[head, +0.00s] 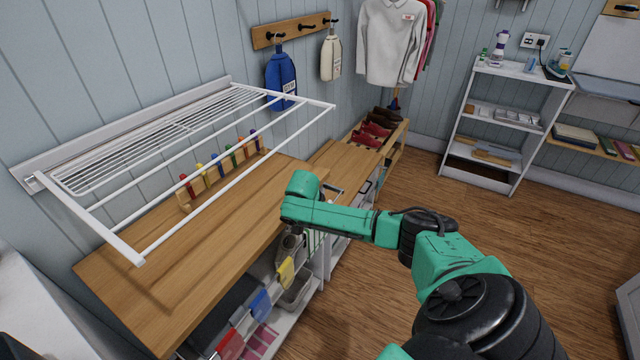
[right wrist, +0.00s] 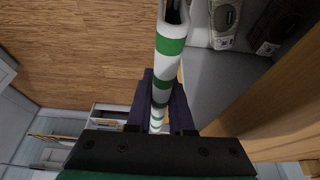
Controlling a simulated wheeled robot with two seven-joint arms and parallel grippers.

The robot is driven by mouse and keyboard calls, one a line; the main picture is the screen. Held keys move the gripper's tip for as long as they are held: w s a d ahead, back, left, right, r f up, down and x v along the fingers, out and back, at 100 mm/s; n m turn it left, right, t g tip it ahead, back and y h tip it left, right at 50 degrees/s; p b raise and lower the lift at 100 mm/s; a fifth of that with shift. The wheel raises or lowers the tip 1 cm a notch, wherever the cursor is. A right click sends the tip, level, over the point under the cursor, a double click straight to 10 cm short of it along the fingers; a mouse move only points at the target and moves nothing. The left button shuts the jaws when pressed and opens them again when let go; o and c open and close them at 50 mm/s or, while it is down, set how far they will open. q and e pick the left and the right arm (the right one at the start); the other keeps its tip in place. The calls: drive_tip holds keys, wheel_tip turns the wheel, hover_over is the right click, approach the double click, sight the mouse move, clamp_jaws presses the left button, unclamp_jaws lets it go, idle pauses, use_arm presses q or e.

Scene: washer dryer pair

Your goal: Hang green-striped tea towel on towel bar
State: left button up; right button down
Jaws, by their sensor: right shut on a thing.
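The green-and-white striped tea towel (right wrist: 170,46) is folded narrow in the right wrist view, running between the two dark fingers of my right gripper (right wrist: 160,105). The gripper is shut on it. In the head view my right arm reaches in from the lower right, its hand above the counter's front edge. There the fingers are mostly hidden and a striped bit of towel (head: 314,242) shows below the hand. A rail along the counter front carries a red cloth (head: 230,344), a blue cloth (head: 259,304) and a yellow cloth (head: 286,272). My left gripper is out of view.
A white drying rack (head: 240,178) juts from the wall over the wooden counter (head: 190,275). Coloured pegs (head: 220,168) stand beneath it. Hooks hold a blue bottle (head: 281,74). A white shelf unit (head: 505,125) stands at the back right.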

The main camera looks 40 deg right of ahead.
wheel_tip(320, 180, down, 2)
drive_tip(key=shift+f+b, duration=0.1)
drive_tip(key=shift+b, duration=0.4)
drive_tip(key=c, duration=0.7)
unclamp_jaws()
drive_tip(key=v, duration=0.7)
drive_tip(key=shift+a+r+p, duration=0.1)
drive_tip(key=shift+r+p, duration=0.25)
